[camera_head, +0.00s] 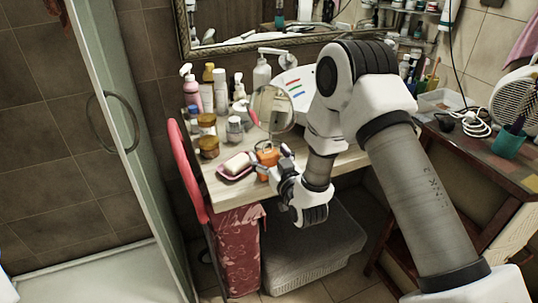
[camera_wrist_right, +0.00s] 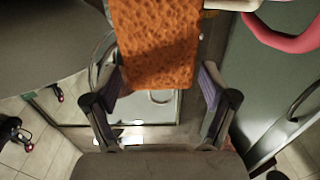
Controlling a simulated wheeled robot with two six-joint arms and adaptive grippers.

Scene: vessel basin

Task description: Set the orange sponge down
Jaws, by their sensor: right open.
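The orange sponge (camera_head: 268,157) is at the front part of the wooden counter, just right of the pink soap dish (camera_head: 236,175) with a white soap bar (camera_head: 238,163). My right gripper (camera_head: 276,166) is at the sponge, on the side toward the camera, and partly hides it. In the right wrist view the sponge (camera_wrist_right: 155,40) reaches down between the two spread fingertips of the gripper (camera_wrist_right: 161,82). Gaps show beside it, and the jaws are open. Whether its base rests fully on the counter is hard to tell. My left gripper is not in view.
A round mirror (camera_head: 272,109) stands behind the sponge. Jars (camera_head: 208,147) and several bottles (camera_head: 220,91) crowd the counter's back left. A red chair back (camera_head: 187,168) is at the left edge. My right arm covers much of the counter's right side.

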